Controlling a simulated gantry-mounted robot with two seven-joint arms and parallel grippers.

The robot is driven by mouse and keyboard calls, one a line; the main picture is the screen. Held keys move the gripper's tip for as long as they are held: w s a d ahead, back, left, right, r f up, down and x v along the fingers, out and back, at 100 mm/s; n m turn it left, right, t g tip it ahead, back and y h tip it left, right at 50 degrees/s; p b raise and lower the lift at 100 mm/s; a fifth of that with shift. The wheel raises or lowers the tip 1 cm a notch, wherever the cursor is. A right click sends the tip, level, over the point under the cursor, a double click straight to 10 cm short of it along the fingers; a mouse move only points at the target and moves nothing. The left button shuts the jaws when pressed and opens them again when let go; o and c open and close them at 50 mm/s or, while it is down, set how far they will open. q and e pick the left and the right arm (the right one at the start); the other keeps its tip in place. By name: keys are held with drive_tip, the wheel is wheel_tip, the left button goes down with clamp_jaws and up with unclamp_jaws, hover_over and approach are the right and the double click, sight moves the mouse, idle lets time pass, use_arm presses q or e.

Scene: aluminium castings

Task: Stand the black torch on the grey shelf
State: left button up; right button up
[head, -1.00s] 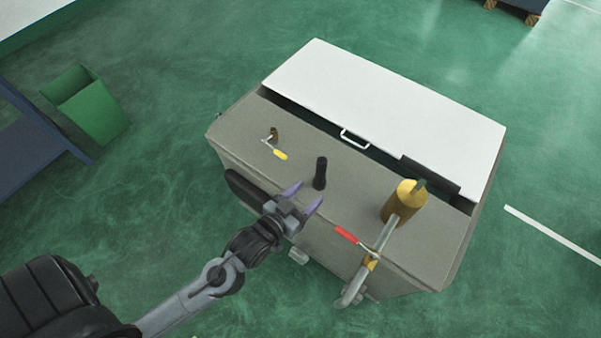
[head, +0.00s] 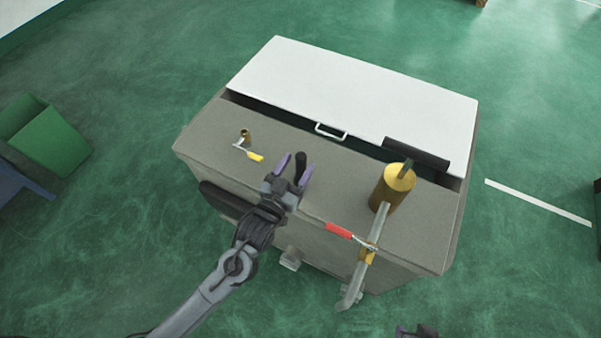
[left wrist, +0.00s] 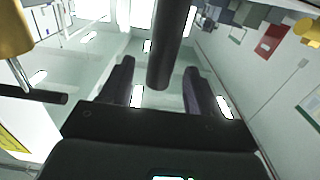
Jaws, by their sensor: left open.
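The black torch (head: 300,166) is a slim dark cylinder, upright on the grey top of a big box (head: 330,185), near its front edge. No separate grey shelf can be made out. My left gripper (head: 293,172) is open, with one purple finger on each side of the torch; the hand hides the torch's lower part. In the left wrist view the torch (left wrist: 171,45) runs between the two spread fingers (left wrist: 160,88), with a gap on both sides. Only a dark tip of my right gripper (head: 418,331) shows at the bottom edge.
A brass cylinder (head: 391,190) with a grey pipe and a red-handled lever (head: 339,231) stands right of the torch. A small brass valve with a yellow handle (head: 254,156) is to the left. A white lid (head: 350,95) with a handle covers the back.

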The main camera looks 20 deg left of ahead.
sight(304, 154)
use_arm(q)
drive_tip(key=w, duration=0.1)
drive_tip(key=w+b, duration=0.1)
drive_tip(key=w, duration=0.1)
drive_tip(key=shift+w+d+r, duration=0.1)
drive_tip(key=shift+w+d, duration=0.05)
drive_tip(key=shift+w, duration=0.1)
drive_tip(key=shift+w+r+b, duration=0.1)
drive_tip(key=shift+w+b, duration=0.25)
drive_tip(key=shift+w, duration=0.2)
drive_tip(key=shift+s, duration=0.1)
clamp_jaws()
